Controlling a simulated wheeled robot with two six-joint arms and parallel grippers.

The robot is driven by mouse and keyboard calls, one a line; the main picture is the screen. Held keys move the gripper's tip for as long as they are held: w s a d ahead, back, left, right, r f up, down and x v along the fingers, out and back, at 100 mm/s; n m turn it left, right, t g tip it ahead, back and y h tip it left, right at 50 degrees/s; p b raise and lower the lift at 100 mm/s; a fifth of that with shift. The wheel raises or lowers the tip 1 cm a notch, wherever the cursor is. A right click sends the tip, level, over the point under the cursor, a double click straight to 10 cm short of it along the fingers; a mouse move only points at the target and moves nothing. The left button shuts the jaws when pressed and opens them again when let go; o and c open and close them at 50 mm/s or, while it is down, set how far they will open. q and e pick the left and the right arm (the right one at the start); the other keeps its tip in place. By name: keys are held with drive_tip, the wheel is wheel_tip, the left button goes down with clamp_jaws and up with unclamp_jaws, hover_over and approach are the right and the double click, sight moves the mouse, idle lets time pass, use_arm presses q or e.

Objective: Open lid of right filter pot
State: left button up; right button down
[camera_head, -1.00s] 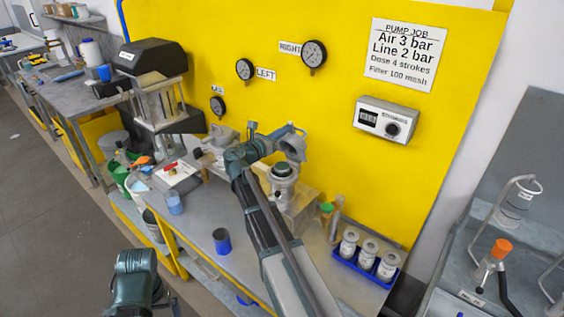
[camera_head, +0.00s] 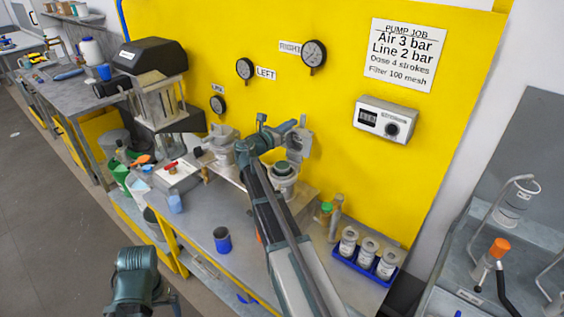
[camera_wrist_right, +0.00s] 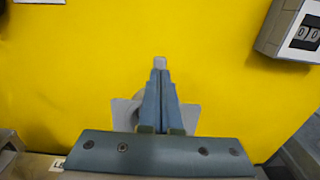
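The right filter pot (camera_head: 283,184) stands on the bench at the yellow wall, its grey body partly behind my right arm. Its grey lid (camera_head: 298,147) is swung up and stands steeply tilted above the back of the pot. My right gripper (camera_head: 303,121) is at the lid's upper edge. In the right wrist view my right gripper (camera_wrist_right: 160,70) has its fingers together, with a small grey tab of the lid at their tips. The grey lid (camera_wrist_right: 127,113) shows behind the fingers there.
The left filter pot (camera_head: 222,150) stands left of my forearm. A blue tray (camera_head: 347,262) with several jars lies to the right, beside a green-capped bottle (camera_head: 326,212). A blue cup (camera_head: 222,240) stands near the front. The yellow wall (camera_head: 400,185) is close behind.

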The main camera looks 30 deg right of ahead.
sight(302, 117)
drive_tip(key=shift+x, duration=2)
drive_tip(key=shift+a, duration=0.1)
drive_tip(key=r+p+v, duration=0.3)
drive_tip(key=v, duration=0.9)
